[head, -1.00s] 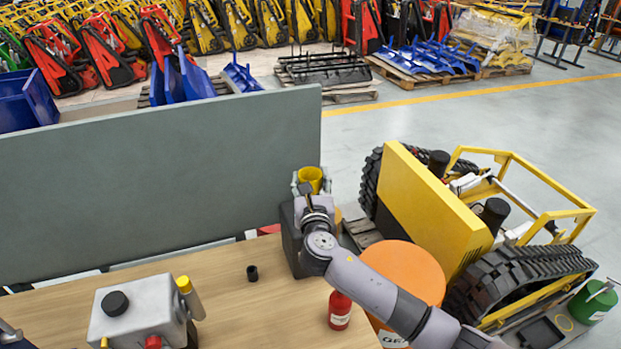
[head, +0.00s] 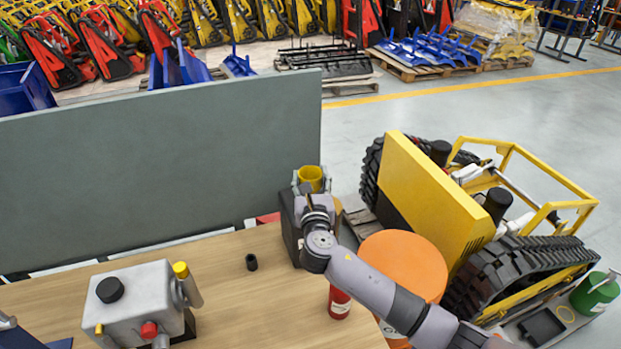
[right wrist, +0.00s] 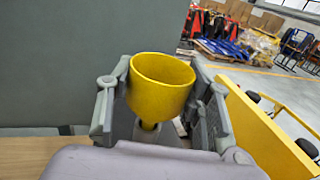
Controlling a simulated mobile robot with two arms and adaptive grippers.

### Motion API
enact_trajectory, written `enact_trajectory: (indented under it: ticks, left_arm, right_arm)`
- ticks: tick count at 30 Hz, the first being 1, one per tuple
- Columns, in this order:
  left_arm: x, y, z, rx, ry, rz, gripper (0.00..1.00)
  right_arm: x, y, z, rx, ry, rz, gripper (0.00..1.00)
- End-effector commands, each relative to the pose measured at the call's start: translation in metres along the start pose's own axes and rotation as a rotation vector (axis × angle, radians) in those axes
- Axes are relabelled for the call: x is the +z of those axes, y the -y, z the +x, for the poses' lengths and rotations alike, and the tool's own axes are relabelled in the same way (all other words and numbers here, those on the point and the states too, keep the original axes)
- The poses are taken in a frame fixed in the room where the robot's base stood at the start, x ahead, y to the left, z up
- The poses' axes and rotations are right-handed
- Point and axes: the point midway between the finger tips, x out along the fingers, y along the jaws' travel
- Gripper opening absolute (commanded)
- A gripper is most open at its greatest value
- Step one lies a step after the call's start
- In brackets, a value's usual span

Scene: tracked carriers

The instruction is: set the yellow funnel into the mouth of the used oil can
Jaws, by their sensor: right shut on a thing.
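The yellow funnel (head: 311,175) is upright in my right gripper (head: 311,188), wide mouth up, beyond the table's far right corner. In the right wrist view, the funnel (right wrist: 162,85) sits between the two grey fingers of the gripper (right wrist: 160,115), which is shut on it. Its narrow spout shows briefly and then is hidden behind my gripper body. A dark box-shaped can (head: 289,232) stands at the table corner, partly behind my arm. I cannot tell whether this is the used oil can; its mouth is hidden.
A grey tank (head: 135,300) with a black cap and a small black cup (head: 251,262) stand on the wooden table (head: 235,300). A red bottle (head: 339,303) and orange drum (head: 402,262) are near my right arm. A grey panel (head: 160,165) rises behind; a yellow tracked carrier (head: 435,210) stands right.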

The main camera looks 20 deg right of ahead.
Motion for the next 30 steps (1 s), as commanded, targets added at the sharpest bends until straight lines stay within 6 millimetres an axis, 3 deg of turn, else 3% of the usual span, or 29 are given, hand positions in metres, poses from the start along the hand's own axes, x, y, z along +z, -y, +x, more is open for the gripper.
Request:
enact_trajectory:
  ticks: [4, 5, 15, 25, 30]
  left_arm:
    - [0.000, 0.000, 0.000, 0.000, 0.000, 0.001, 0.40]
    - [0.000, 0.000, 0.000, 0.000, 0.000, 0.001, 0.40]
    - [0.000, -0.001, 0.000, 0.001, 0.000, 0.002, 0.40]
    - [0.002, 0.001, 0.000, -0.001, 0.002, 0.000, 0.40]
    - [0.001, 0.000, 0.000, 0.000, 0.001, 0.000, 0.40]
  right_arm:
    - [0.000, 0.000, 0.000, 0.000, 0.000, 0.000, 0.20]
    - [0.000, 0.000, 0.000, 0.000, 0.000, 0.000, 0.48]
    - [0.000, 0.000, 0.000, 0.000, 0.000, 0.000, 0.70]
    - [0.000, 0.000, -0.002, 0.000, 0.000, -0.001, 0.70]
    - [-0.001, 0.000, -0.021, 0.002, -0.001, 0.000, 0.70]
